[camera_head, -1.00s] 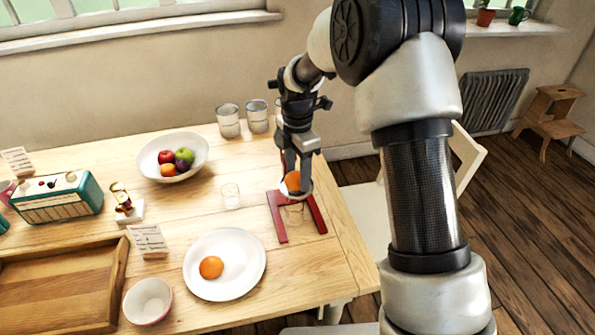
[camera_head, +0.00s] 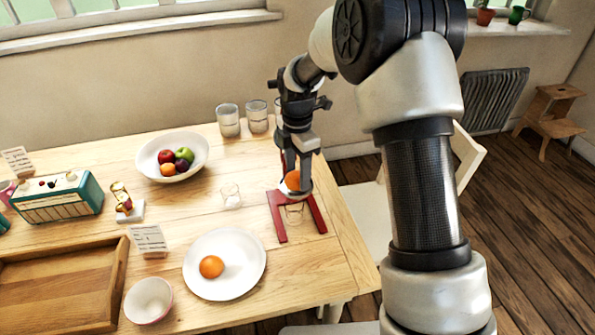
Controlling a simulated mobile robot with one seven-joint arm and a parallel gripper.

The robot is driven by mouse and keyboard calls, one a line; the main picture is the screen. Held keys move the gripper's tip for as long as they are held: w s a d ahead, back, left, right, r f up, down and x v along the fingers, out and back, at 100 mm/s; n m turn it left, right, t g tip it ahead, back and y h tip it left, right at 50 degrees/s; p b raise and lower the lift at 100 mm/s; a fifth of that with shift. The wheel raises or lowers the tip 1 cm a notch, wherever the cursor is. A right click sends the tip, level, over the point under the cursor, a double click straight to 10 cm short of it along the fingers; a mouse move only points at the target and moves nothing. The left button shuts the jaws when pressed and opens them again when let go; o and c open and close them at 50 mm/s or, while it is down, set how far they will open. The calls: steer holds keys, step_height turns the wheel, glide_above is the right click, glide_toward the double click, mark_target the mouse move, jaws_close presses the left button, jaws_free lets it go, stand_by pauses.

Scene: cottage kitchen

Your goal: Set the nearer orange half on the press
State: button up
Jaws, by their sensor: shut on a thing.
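My gripper (camera_head: 297,185) is shut on an orange half (camera_head: 293,180). It holds the orange half at the top of the red press (camera_head: 277,218), above the press's pale cup. The fingers hide part of the orange and the press head, so I cannot tell whether the orange rests on the press. Another orange half (camera_head: 211,267) lies on the white plate (camera_head: 225,289) at the front of the table. A clear glass (camera_head: 294,213) stands between the legs of the press.
A small glass (camera_head: 231,197) stands left of the press. A fruit bowl (camera_head: 147,155), several jars (camera_head: 228,121), a card (camera_head: 148,240), a white bowl (camera_head: 148,301), a wooden tray (camera_head: 60,290) and a teal radio (camera_head: 57,200) also occupy the table (camera_head: 330,262).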

mark_target(298, 173)
steer(key=shift+f, duration=0.4)
stand_by(0.3)
steer(key=o, duration=0.4)
step_height(298, 173, up, 11)
steer(key=p, duration=0.7)
stand_by(0.7)
stand_by(0.4)
